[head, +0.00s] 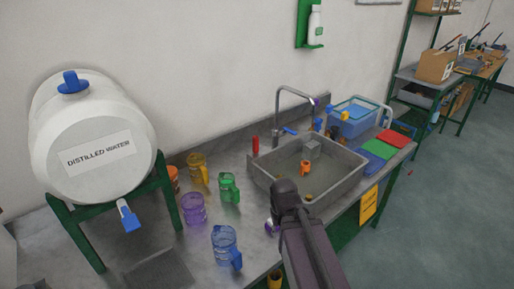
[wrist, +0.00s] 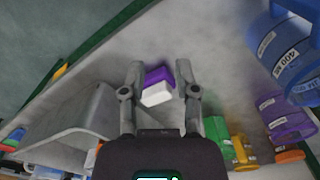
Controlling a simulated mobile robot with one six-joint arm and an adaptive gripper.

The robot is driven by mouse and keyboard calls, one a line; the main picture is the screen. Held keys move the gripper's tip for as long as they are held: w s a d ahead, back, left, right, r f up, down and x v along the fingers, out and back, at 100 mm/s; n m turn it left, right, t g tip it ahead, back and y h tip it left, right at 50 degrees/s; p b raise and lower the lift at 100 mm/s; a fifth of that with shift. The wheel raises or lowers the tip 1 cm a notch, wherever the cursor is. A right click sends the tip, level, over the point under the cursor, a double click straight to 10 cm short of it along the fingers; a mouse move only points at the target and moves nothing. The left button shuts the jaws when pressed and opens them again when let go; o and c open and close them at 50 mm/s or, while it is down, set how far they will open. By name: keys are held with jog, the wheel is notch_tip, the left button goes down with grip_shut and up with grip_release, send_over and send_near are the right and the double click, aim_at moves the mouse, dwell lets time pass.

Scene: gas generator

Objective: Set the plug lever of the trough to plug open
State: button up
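The trough is a grey sink (head: 345,160) set in the counter. A red upright handle (head: 255,146) stands at its back left corner; I cannot tell for sure that it is the plug lever. A blue lever (head: 290,131) is by the tap's base. An orange cup-like piece (head: 305,167) stands inside the trough. My gripper (wrist: 158,72) has its fingers apart, over the counter beside the trough. A small purple and white object (wrist: 158,86) shows between the fingers; contact is unclear.
Purple (head: 193,209), green (head: 229,188), blue (head: 225,247) and yellow (head: 198,168) jugs stand left of the trough. A white distilled water barrel (head: 95,125) is on a green stand. Coloured boards (head: 380,149) and a blue box (head: 352,120) lie right of the trough.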

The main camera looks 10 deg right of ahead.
jog(key=o, duration=0.4)
jog(key=w+a+r+n+t+y+b, duration=0.1)
jog(key=w+a+n+t+y+b, duration=0.2)
jog(key=w, duration=0.7)
jog(key=w+a+r+n+t+y+b, duration=0.1)
jog(key=w+n+t+y+b, duration=0.3)
jog(key=w, duration=0.6)
jog(key=w+d+r+t+y, duration=0.2)
jog(key=w+r+t, duration=0.15)
jog(key=w, duration=0.35)
jog(key=t+b, duration=0.5)
send_near(257, 140)
jog(key=s, duration=0.3)
jog(key=shift+w+d+m+b, duration=0.35)
jog(key=shift+d+m, duration=0.15)
jog(key=shift+d, duration=0.25)
jog(key=x, duration=1.4)
jog(key=shift+s+r, duration=0.1)
